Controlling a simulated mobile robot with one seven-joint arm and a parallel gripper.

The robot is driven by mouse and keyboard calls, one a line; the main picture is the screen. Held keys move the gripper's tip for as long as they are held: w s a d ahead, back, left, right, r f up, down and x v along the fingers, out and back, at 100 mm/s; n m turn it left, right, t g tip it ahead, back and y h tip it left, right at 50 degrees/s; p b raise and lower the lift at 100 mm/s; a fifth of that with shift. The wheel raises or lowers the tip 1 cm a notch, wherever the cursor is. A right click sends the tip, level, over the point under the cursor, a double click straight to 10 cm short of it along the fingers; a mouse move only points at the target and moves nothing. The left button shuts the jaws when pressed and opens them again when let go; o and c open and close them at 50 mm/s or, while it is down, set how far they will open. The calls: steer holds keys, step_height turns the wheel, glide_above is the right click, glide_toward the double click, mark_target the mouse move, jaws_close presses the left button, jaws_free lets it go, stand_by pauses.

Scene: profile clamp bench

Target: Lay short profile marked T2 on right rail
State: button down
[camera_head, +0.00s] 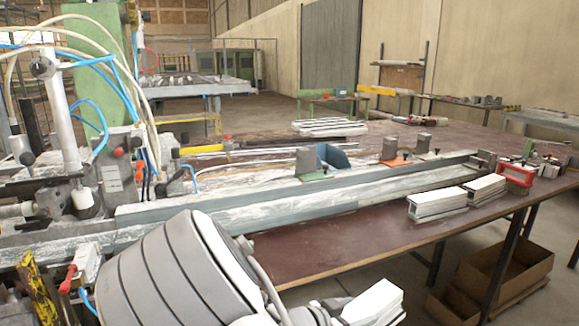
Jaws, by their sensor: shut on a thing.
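My gripper (332,306) is at the bottom edge of the view, partly cut off and partly behind my arm. It is shut on a short white profile (374,303), held in front of the bench's front edge. I cannot read a mark on it, so I cannot tell if it is T2. Two more short white profiles, a left one (437,204) and a right one (485,189), lie on the brown bench top near its front edge. A long grey metal rail (290,206) runs across the bench behind them. I cannot tell which part is the right rail.
Hoses and a clamp machine (120,165) fill the left. A cardboard box (505,275) is below.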

steer(key=s+d+r+p, duration=0.1)
steer(key=p, duration=0.2)
steer(key=shift+s+r+g, duration=0.1)
steer(key=shift+s+g, duration=0.1)
steer(key=shift+g, duration=0.1)
steer(key=r+p, duration=0.1)
steer(key=p, duration=0.1)
steer(key=shift+s+d+r+m+p, duration=0.1)
steer(key=shift+s+m+p, duration=0.1)
steer(key=shift+m+p, duration=0.15)
steer(key=shift+n+t, duration=0.45)
steer(key=shift+t, duration=0.05)
steer(key=w+r+p, duration=0.1)
steer(key=r+p, duration=0.1)
steer(key=a+r+p, duration=0.1)
steer(key=r+p, duration=0.1)
steer(key=w+r+p, duration=0.1)
steer(key=r+p, duration=0.2)
steer(key=shift+w+a, duration=0.2)
steer(key=shift+w, duration=0.1)
step_height(320, 180, up, 11)
steer(key=n+t+y, duration=0.5)
steer(key=n+y, duration=0.2)
glide_above(364, 310)
steer(key=w+a, duration=0.3)
steer(key=shift+s+d+r, duration=0.1)
steer(key=shift+s+d, duration=0.05)
steer(key=shift+s, duration=0.05)
